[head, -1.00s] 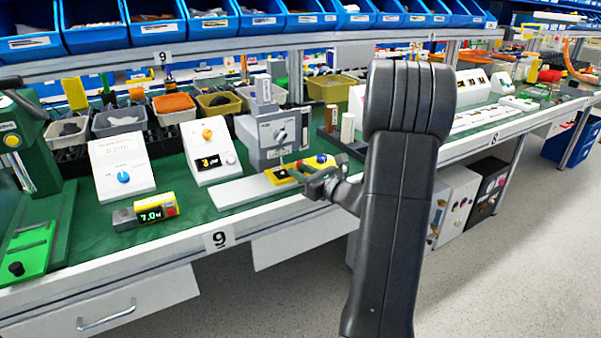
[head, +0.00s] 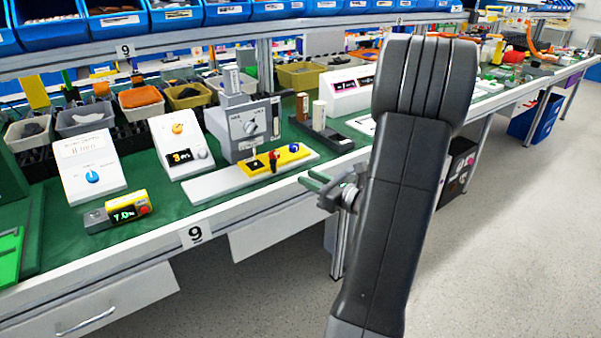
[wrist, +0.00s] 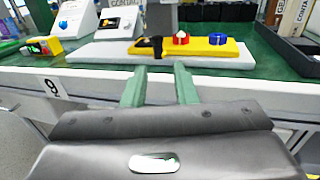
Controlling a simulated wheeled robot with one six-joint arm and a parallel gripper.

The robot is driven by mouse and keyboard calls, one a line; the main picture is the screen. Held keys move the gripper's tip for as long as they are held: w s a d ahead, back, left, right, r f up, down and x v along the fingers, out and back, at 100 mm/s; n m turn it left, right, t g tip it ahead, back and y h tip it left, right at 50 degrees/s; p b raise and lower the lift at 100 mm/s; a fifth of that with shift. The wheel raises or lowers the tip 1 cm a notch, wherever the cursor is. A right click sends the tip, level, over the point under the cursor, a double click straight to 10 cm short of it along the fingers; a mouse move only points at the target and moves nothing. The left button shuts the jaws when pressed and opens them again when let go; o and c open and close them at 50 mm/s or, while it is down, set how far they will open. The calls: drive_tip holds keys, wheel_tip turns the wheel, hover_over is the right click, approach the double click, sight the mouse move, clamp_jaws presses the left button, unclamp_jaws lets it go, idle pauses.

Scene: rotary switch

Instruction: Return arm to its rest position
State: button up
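My gripper (head: 318,181) is in front of the bench's front edge, clear of everything on it. Its two green fingers, also in the wrist view (wrist: 160,88), stand apart with nothing between them. Behind them is a yellow block (head: 278,160) with a black lever and a red knob, lying on a white base plate (head: 215,184). The same yellow block (wrist: 205,46) shows beyond the fingers in the wrist view. White boxes with a blue knob (head: 92,176) and an orange knob (head: 178,128) stand to the left. A grey device with a rotary knob (head: 250,127) stands behind the block.
The green bench (head: 60,245) has a white front edge with a label 9 (head: 196,234). A small yellow display unit (head: 118,212) lies near that edge. Blue bins (head: 120,20) line the shelf above. The floor (head: 480,260) at the right is open.

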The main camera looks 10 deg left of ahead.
sight(275, 164)
drive_tip(key=shift+s+d, duration=0.15)
drive_tip(key=shift+d, duration=0.15)
drive_tip(key=shift+a, duration=0.1)
drive_tip(key=b+x, duration=0.1)
drive_tip(key=x, duration=1.2)
drive_tip(key=shift+a, duration=0.6)
drive_tip(key=shift+s, duration=0.1)
drive_tip(key=shift+d, duration=0.1)
